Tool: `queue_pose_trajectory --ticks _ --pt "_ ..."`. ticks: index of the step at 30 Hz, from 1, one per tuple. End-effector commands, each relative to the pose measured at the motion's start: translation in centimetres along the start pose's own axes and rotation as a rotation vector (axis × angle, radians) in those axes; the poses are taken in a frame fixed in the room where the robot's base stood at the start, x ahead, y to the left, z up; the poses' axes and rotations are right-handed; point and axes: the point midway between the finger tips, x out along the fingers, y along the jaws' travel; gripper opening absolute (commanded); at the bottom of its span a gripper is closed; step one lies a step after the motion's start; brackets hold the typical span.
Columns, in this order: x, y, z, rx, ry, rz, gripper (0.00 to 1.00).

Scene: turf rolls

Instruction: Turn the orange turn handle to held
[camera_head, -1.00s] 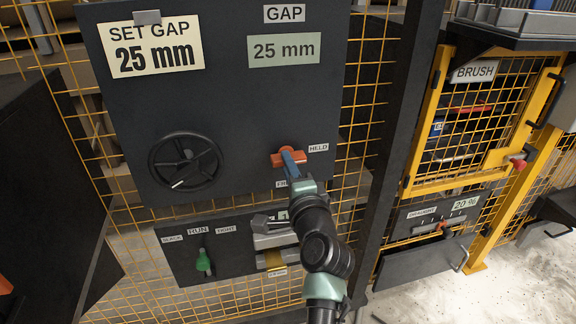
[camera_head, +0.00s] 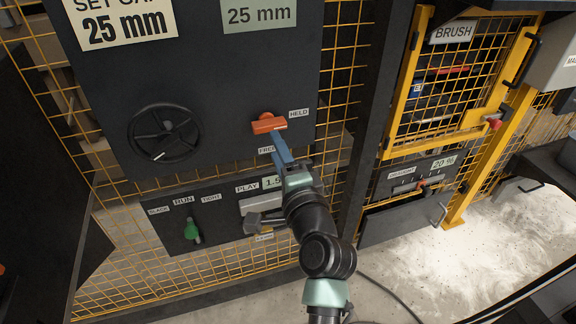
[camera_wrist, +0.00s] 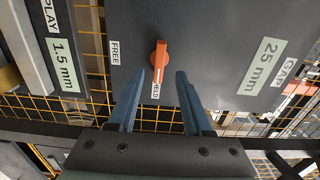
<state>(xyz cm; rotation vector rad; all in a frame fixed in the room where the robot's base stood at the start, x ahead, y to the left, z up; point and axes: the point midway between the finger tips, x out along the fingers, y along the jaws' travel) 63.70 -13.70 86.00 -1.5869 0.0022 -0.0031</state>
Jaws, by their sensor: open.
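The orange turn handle (camera_head: 268,123) sits on the dark panel, between the HELD label (camera_head: 299,113) at its right and the FREE label (camera_head: 267,150) below. In the wrist view the handle (camera_wrist: 159,62) has its white-marked end pointing at the HELD label (camera_wrist: 155,91), with the FREE label (camera_wrist: 115,52) off to the left. My gripper (camera_head: 274,138) is just below the handle in the head view. In the wrist view my gripper (camera_wrist: 156,78) is open, its blue fingers apart, with nothing between the tips; the handle lies just beyond them.
A black handwheel (camera_head: 165,134) is on the same panel at left. A yellow mesh guard door (camera_head: 440,85) stands to the right.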

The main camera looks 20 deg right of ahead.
Motion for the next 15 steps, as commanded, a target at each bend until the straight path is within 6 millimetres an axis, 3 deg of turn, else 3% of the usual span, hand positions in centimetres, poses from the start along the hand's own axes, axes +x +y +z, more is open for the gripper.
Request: queue_pose_trajectory --ticks 6,15 --pt "-4.0 0.0 -0.1 -0.001 0.001 0.002 0.50" --pt "-6.3 0.0 -0.1 0.000 0.001 0.001 0.50"
